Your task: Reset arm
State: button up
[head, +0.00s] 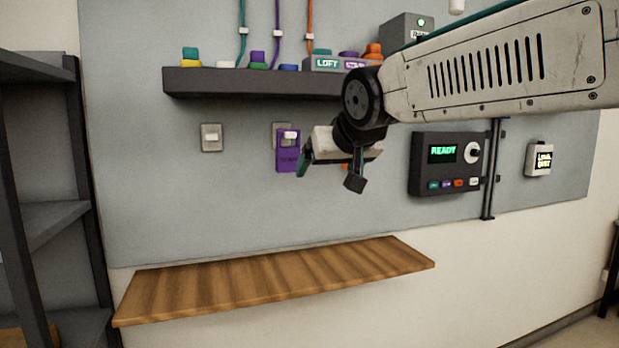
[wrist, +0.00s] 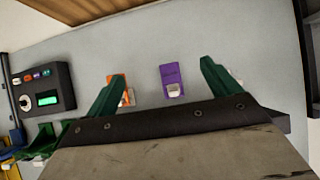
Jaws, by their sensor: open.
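My arm reaches in from the right in the head view, and my gripper (head: 329,172) hangs in front of the grey wall panel. In the wrist view its two green fingers (wrist: 162,74) are spread apart with nothing between them. A purple wall unit with a white piece (head: 288,158) is just left of the gripper in the head view. It also shows beyond the fingers in the wrist view (wrist: 172,76). An orange wall unit (wrist: 118,81) is partly hidden behind the left finger in the wrist view.
A dark shelf (head: 230,82) with coloured pieces is above. A control box reading READY (head: 444,165) is to the right; it also shows in the wrist view (wrist: 43,92). A wooden ledge (head: 275,279) juts out below. A dark rack (head: 75,180) stands left. The wall between gripper and ledge is clear.

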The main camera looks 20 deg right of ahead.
jog(key=s+d+f+g, duration=0.1)
jog(key=s+f+g, duration=0.4)
jog(key=s+f, duration=0.6)
jog(key=s+d+f+g, duration=0.2)
jog(key=s+f+g, duration=0.3)
jog(key=s+f, duration=0.6)
jog(key=s, duration=0.7)
jog(key=shift+f, duration=0.2)
jog(key=shift+d, duration=0.1)
